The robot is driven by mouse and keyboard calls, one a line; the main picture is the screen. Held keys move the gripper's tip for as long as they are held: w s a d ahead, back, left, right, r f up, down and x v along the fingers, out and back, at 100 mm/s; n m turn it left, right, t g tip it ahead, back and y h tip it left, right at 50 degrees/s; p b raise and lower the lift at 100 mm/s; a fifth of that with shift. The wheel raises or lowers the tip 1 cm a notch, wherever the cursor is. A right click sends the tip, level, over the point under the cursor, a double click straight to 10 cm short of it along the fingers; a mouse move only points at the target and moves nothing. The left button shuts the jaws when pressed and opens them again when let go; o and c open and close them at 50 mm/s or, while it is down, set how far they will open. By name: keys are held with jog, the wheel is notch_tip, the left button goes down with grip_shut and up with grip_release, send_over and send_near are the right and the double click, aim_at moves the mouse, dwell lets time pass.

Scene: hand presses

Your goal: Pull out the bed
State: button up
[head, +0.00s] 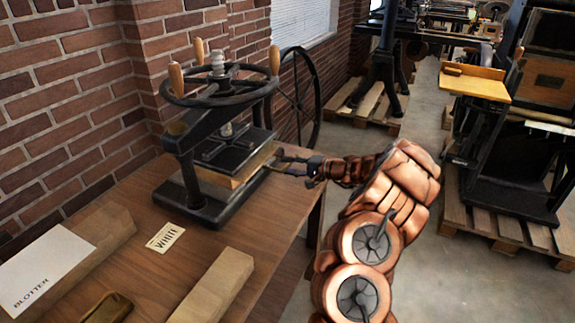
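A black hand press (190,160) stands on the wooden table, with a round wheel (238,93) carrying several wooden handles on top. Its dark platen (228,148) sits under the screw, over the bed (244,172), a flat slab with a light wooden edge. The bed lies within the press frame. My gripper (281,161) is at the bed's right end, with its dark fingertips at or very close to that end. The fingers are small and partly overlapped in this view, so I cannot tell whether they are closed on anything.
The table (150,240) holds a BLOTTER card (42,268), a WHIN card (165,237), a wooden block (213,287) and a brown tray (107,308). A brick wall (65,90) stands behind. Open floor (415,260) lies right of the table; other presses stand on pallets beyond.

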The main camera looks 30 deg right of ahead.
jog(key=shift+w+a+f, duration=0.1)
jog(key=shift+w+a, duration=0.15)
jog(key=shift+w, duration=0.2)
grip_shut()
dwell(0.5)
